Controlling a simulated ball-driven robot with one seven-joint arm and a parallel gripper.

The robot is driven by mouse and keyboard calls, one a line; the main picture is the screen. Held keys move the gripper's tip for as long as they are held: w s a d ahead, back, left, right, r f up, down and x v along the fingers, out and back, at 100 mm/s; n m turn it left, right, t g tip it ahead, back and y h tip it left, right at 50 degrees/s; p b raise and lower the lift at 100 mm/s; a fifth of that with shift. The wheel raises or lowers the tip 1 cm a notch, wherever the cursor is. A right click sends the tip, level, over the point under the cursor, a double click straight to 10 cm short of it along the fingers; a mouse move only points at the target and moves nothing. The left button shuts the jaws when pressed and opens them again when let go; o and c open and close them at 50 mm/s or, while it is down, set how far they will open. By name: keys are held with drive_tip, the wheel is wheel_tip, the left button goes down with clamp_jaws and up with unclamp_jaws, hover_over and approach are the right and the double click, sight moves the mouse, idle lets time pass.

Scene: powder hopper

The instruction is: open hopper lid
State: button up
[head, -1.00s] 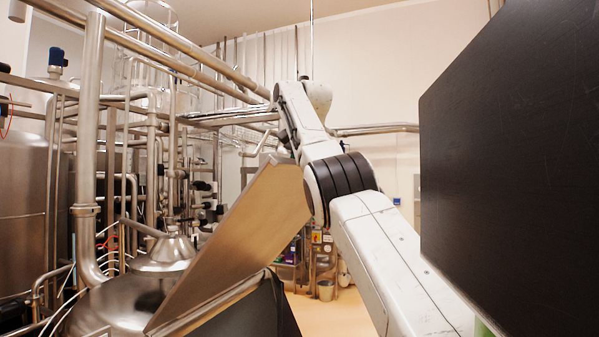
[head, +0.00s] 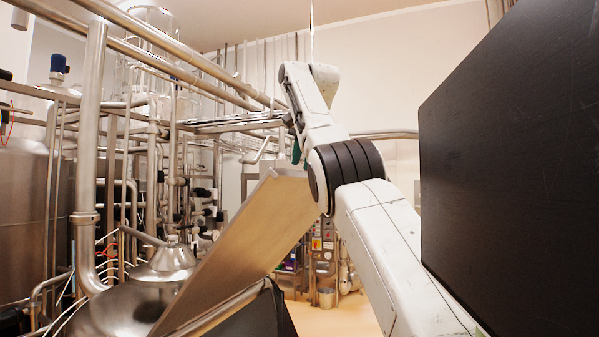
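The hopper lid (head: 238,245) is a flat tan panel with a pale metal edge. It stands steeply tilted up in the lower middle of the head view, raised off the hopper. The hopper's rim (head: 235,301) shows as a thin metal edge below it, with a dark wall (head: 254,318). My white arm comes up from the lower right and bends over behind the lid's upper edge. My gripper is hidden there, so its fingers and any contact with the lid do not show. A small dark green bit shows between the arm's end and the lid.
A large black panel (head: 515,170) fills the right side close by. Steel tanks (head: 25,220) and pipes (head: 90,140) crowd the left. A domed steel vessel (head: 125,308) stands just left of the lid. Open floor (head: 335,318) lies behind.

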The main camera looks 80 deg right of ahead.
drive_tip(key=shift+v, duration=1.7)
